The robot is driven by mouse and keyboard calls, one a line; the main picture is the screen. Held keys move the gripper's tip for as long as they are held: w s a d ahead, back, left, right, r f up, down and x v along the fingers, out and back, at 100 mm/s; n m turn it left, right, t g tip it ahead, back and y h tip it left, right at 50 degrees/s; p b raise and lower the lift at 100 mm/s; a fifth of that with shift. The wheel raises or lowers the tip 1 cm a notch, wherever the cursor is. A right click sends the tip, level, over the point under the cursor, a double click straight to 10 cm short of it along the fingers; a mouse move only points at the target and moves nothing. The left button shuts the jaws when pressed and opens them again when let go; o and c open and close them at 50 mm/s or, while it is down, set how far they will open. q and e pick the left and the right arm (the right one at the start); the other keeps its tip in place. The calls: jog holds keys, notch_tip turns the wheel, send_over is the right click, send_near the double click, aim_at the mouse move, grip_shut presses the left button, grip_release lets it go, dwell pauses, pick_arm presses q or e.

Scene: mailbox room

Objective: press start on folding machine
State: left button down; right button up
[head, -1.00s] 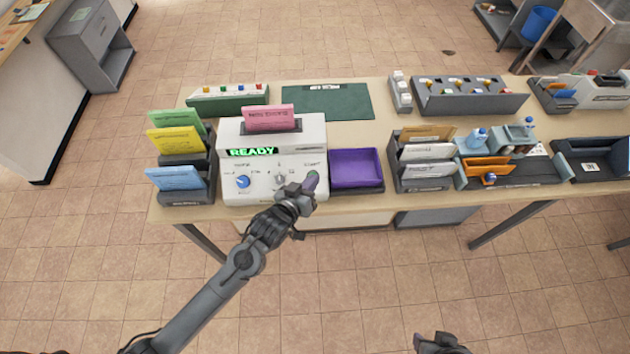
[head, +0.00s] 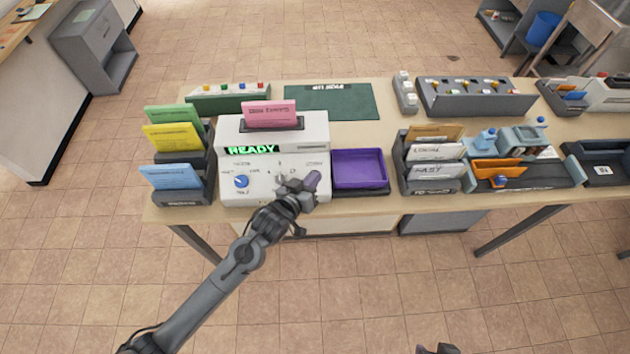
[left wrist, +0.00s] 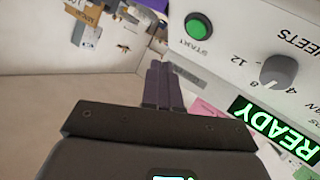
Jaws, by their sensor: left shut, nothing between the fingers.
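The folding machine (head: 232,131) is a white box on the table, with a lit green READY display (head: 252,150), a blue knob (head: 241,181) and a pink sheet (head: 270,113) standing in its top. In the left wrist view the green round start button (left wrist: 198,27) sits on the panel beside a grey sheets knob (left wrist: 280,70), with the READY display (left wrist: 275,130) below. My left gripper (head: 312,180) is shut and empty in front of the panel's right side, hiding the button in the head view. In the left wrist view its fingertips (left wrist: 163,68) are apart from the button in the picture.
A purple tray (head: 359,168) stands right of the machine. Card holders with blue (head: 170,176), yellow and green cards stand to its left. A dark green mat (head: 330,101) lies behind. More card racks (head: 432,160) and equipment fill the right side.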

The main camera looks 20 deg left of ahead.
pick_arm(q)
jog(key=shift+w+a+f+b, duration=0.15)
jog(key=shift+w+f+b, duration=0.15)
jog(key=shift+f, duration=0.2)
jog(key=shift+w+a+f+b, duration=0.1)
jog(key=shift+w+f+b, duration=0.1)
jog(key=shift+f+b, duration=0.25)
jog(key=shift+w+a+f+b, duration=0.25)
jog(key=shift+w+f+b, duration=0.1)
jog(key=shift+w+f, duration=0.35)
pick_arm(e)
jog(key=shift+f, duration=1.55)
pick_arm(q)
jog(key=shift+s+f, duration=0.1)
pick_arm(e)
jog(key=shift+a, duration=0.1)
pick_arm(q)
jog(key=shift+w+a+f, duration=0.1)
jog(key=shift+w+f, duration=0.1)
jog(key=shift+f, duration=0.15)
